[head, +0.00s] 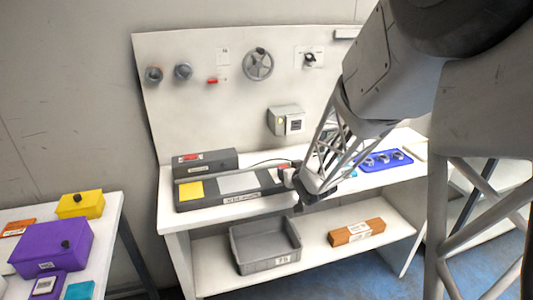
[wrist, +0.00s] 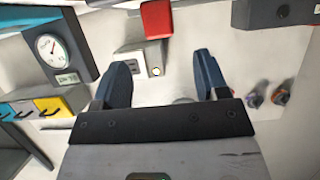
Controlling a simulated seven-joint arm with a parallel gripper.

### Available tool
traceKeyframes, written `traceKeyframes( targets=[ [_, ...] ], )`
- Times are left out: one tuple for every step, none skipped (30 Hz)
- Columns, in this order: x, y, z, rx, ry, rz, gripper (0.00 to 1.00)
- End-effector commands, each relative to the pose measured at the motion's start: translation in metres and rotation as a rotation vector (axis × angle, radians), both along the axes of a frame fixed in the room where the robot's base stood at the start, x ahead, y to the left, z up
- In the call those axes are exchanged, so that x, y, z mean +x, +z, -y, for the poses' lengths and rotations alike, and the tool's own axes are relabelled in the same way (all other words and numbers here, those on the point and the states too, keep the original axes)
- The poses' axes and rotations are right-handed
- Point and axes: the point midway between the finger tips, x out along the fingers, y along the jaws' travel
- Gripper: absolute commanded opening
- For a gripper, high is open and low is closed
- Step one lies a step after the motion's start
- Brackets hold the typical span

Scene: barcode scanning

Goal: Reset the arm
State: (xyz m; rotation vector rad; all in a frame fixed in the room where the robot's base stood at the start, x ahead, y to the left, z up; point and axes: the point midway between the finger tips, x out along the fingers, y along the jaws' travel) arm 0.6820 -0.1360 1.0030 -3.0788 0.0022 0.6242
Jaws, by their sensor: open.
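My arm comes down from the upper right of the head view, over the right part of the white workbench (head: 340,192). Its lower end is in front of the bench, where the fingers are too small to make out. In the wrist view my gripper (wrist: 162,62) shows two blue fingers spread wide apart, with nothing between them touching either finger. A pale box with a round button (wrist: 140,62) and a red block (wrist: 157,20) appear beyond the fingers, apart from them.
A grey scanning station (head: 238,182) lies on the bench, left of my arm. A grey bin (head: 264,262) and a brown box (head: 357,232) sit on the lower shelf. A side table at left holds a purple box (head: 50,248) and a yellow box (head: 80,204). A blue tray (head: 385,161) lies at right.

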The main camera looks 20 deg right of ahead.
Motion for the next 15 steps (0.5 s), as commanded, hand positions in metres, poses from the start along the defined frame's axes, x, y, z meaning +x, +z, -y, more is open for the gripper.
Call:
traceKeyframes(
  targets=[
    [0.0, 0.0, 0.0, 0.0, 0.0, 0.0, 0.67],
    [0.0, 0.0, 0.0, 0.0, 0.0, 0.0, 0.67],
    [0.0, 0.001, 0.0, 0.0, -0.001, -0.001, 0.67],
    [-0.001, 0.001, 0.0, -0.002, -0.001, -0.002, 0.67],
    [-0.001, 0.002, -0.001, -0.002, -0.002, -0.004, 0.67],
    [-0.002, 0.004, -0.001, -0.004, -0.004, -0.009, 0.67],
    [-0.003, 0.005, -0.002, -0.006, -0.006, -0.015, 0.67],
    [-0.005, 0.007, -0.003, -0.009, -0.009, -0.021, 0.67],
    [-0.008, 0.01, -0.004, -0.012, -0.013, -0.031, 0.67],
    [-0.01, 0.013, -0.005, -0.015, -0.018, -0.041, 0.67],
    [-0.013, 0.016, -0.007, -0.017, -0.023, -0.052, 0.67],
    [-0.018, 0.02, -0.009, -0.022, -0.03, -0.069, 0.67],
    [-0.021, 0.024, -0.011, -0.026, -0.034, -0.083, 0.67],
    [-0.026, 0.028, -0.013, -0.031, -0.04, -0.099, 0.67],
    [-0.033, 0.034, -0.015, -0.036, -0.05, -0.123, 0.67]
  ],
)
